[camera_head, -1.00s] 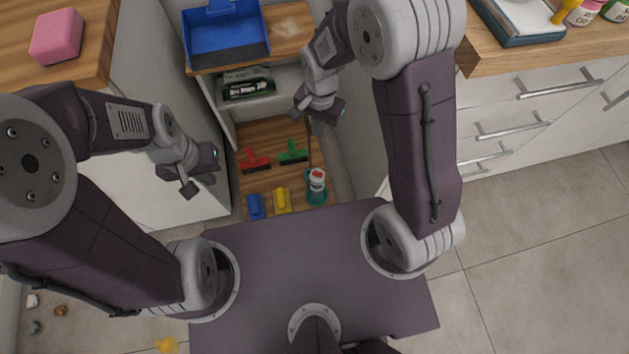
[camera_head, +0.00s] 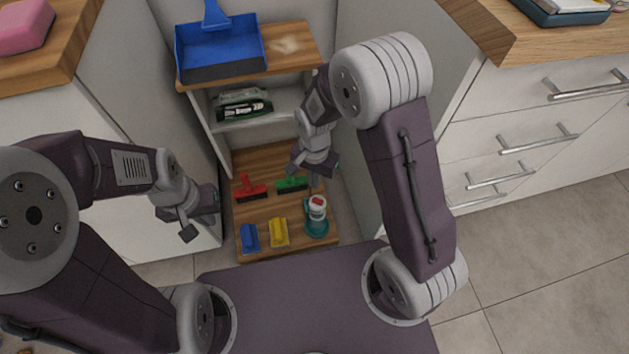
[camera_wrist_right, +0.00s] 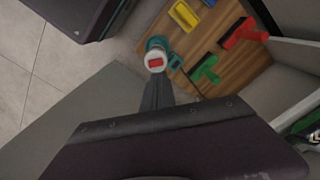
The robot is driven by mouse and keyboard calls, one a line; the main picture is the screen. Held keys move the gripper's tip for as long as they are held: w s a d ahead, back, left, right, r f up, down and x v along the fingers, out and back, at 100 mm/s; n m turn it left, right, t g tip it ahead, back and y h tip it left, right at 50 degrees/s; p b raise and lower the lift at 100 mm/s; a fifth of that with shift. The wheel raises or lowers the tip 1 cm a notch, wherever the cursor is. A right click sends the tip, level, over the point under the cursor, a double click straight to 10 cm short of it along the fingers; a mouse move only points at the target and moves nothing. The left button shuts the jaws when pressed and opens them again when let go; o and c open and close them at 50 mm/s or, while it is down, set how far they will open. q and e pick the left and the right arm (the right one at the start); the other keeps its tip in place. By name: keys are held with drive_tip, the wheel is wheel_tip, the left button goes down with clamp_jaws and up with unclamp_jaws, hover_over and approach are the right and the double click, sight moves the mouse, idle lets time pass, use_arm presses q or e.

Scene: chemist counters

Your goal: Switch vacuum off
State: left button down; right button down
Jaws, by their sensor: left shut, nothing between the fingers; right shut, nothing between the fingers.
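The vacuum (camera_head: 317,217) is a small teal device with a white top and a red button (camera_head: 317,201). It stands at the right front of the wooden cabinet floor. It also shows in the right wrist view (camera_wrist_right: 162,46), upper middle, its red button (camera_wrist_right: 155,62) facing the camera. My right gripper (camera_head: 315,180) is shut and empty, pointing down just behind and above the vacuum. In the right wrist view its fingers (camera_wrist_right: 157,92) end just below the white top; I cannot tell whether they touch. My left gripper (camera_head: 188,234) is shut and empty by the left counter.
Red (camera_head: 250,190), green (camera_head: 292,184), blue (camera_head: 250,237) and yellow (camera_head: 278,232) tools lie left of the vacuum. Above is a shelf (camera_head: 292,44) with a blue dustpan (camera_head: 220,45). Cabinet walls enclose both sides. A drawer counter (camera_head: 530,120) stands right.

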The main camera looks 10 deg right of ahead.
sight(315, 200)
wheel_tip(315, 200, down, 9)
drive_tip(key=b, duration=0.6)
drive_tip(key=shift+f, duration=0.1)
drive_tip(key=shift+a+r+p, duration=0.1)
drive_tip(key=shift+r+p, duration=0.1)
drive_tip(key=shift+p, duration=0.65)
drive_tip(key=shift+f+b, duration=0.3)
